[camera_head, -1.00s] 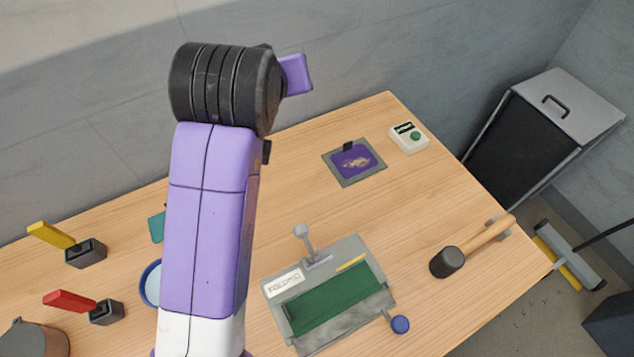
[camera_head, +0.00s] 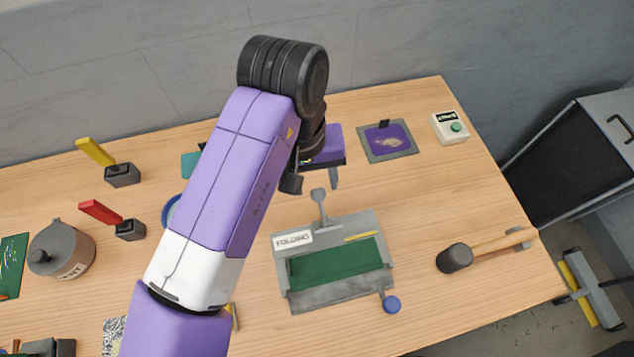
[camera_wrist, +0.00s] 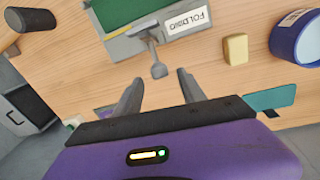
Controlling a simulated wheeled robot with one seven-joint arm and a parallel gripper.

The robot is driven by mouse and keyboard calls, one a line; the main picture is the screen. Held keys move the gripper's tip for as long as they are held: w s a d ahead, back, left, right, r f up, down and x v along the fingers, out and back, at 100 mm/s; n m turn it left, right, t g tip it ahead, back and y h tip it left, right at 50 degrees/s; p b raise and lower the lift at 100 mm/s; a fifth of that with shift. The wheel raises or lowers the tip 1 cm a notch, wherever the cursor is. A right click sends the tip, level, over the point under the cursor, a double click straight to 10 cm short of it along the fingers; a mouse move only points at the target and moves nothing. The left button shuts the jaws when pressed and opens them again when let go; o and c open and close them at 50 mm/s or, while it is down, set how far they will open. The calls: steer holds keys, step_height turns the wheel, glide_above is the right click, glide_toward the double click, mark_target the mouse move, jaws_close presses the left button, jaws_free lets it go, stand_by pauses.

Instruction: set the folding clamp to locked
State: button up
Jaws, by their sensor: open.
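The folding clamp (camera_head: 300,272) is a grey frame with a green panel, a "FOLDING" label and a yellow strip, lying on the wooden table. Its grey lever (camera_head: 319,205) with a rounded knob sticks up at the back edge. A blue knob (camera_head: 391,304) is at its front right corner. My gripper (camera_head: 334,186) is just behind the lever, above the table, and touches nothing. In the wrist view my gripper (camera_wrist: 160,84) is open, with the lever's knob (camera_wrist: 159,70) just beyond and between the fingertips. Part of the clamp is cut off there.
A mallet (camera_head: 480,248) lies right of the clamp. A purple pad (camera_head: 389,141) and a white box with a green button (camera_head: 450,128) are at the back right. Red (camera_head: 101,212) and yellow (camera_head: 96,152) levers and a grey pot (camera_head: 62,249) stand at left. A beige block (camera_wrist: 235,49) is beside the clamp.

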mark_target(322, 209)
steer(key=shift+d+f, duration=0.15)
steer(key=shift+f, duration=1.35)
steer(key=shift+c, duration=0.5)
jaws_close()
steer(key=shift+w, duration=0.1)
